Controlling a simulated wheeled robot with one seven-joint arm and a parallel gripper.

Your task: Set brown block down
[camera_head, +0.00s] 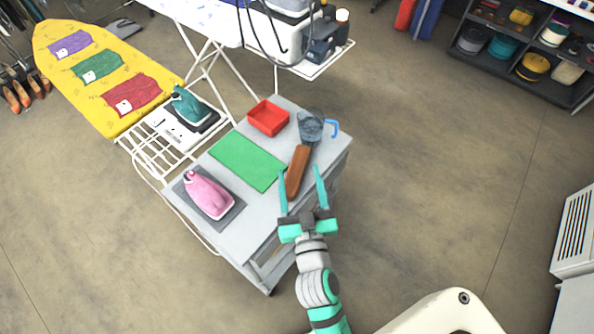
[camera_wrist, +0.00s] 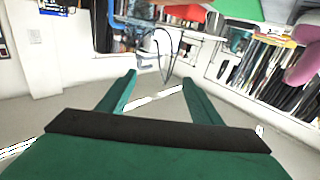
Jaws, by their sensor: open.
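A long brown block (camera_head: 298,172) lies on the grey tabletop (camera_head: 246,225) near its right edge. In the head view its far end is close to the clear jug, and its near end points toward my arm. My gripper (camera_head: 299,171) is open. Its two teal fingers appear on either side of the block in the head view, but whether they are above it or beyond the edge I cannot tell. In the wrist view the gap between the fingers (camera_wrist: 160,77) is empty. I cannot make out the block clearly there.
A green mat (camera_head: 247,161), a red tray (camera_head: 268,117), a clear jug with a blue handle (camera_head: 311,127) and a pink iron (camera_head: 208,195) on a dark pad share the tabletop. A yellow ironing board (camera_head: 85,65) stands at left. Floor to the right is clear.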

